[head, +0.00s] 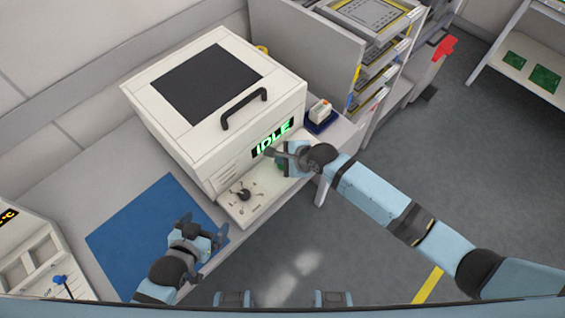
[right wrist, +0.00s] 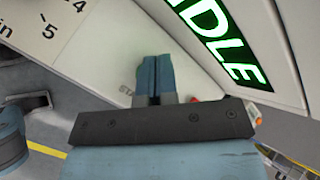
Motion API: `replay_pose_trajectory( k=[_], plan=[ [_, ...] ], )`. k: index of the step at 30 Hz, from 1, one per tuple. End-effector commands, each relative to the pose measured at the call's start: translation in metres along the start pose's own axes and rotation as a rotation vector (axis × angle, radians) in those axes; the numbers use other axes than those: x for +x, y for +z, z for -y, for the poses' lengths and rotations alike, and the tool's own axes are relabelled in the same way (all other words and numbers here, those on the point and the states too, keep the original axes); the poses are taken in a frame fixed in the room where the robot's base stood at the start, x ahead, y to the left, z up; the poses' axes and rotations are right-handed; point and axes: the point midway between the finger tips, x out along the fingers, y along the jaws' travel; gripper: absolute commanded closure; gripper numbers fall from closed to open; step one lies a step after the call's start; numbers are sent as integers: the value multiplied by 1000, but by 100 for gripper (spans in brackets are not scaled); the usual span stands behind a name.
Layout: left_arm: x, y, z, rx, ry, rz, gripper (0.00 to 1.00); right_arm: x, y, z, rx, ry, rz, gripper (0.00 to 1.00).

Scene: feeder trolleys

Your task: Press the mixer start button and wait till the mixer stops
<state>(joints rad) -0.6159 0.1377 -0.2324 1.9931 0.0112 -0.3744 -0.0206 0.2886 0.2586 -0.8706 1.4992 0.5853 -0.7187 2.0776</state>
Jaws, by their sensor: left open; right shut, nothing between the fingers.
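The mixer (head: 185,130) is a white box with a dark window in its lid and a black handle. Its display (head: 272,138) reads IDLE in green; it also shows in the right wrist view (right wrist: 222,38). A bit of the green start button (head: 281,164) shows beside my right gripper (head: 272,153), which is shut and empty over the control panel. My left gripper (head: 222,234) is open and empty near the blue mat.
A black dial (head: 243,195) sits on the panel (head: 232,208) left of my right gripper. The blue mat (head: 130,235) lies bare on the bench. A blue tray (head: 322,126) with a white container (head: 320,111) stands right of the mixer. A rack (head: 375,65) stands behind; open floor lies to the right.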

Motion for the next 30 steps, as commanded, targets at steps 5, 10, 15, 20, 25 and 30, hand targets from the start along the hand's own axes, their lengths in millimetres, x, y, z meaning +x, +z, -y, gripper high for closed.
replay_pose_trajectory(
  k=[5, 10, 15, 20, 25, 30],
  plan=[
    [0, 0, 0, 0, 0, 0, 2, 0, 0, 0, 0, 0, 0, 100],
    [0, 0, 0, 0, 0, 0, 2, 0, 0, 0, 0, 0, 0, 100],
    [0, 0, 0, 0, 0, 1, 2, 0, 0, 0, 0, 0, 0, 100],
    [0, 0, 0, 0, 0, 1, 2, 1, -1, -1, 0, 0, 0, 100],
    [-1, -1, 0, 0, -1, 2, 2, 5, -4, -4, 2, 1, 0, 100],
    [-1, -1, 0, 0, -1, 2, 2, 6, -4, -4, 0, 0, 0, 100]
  ],
)
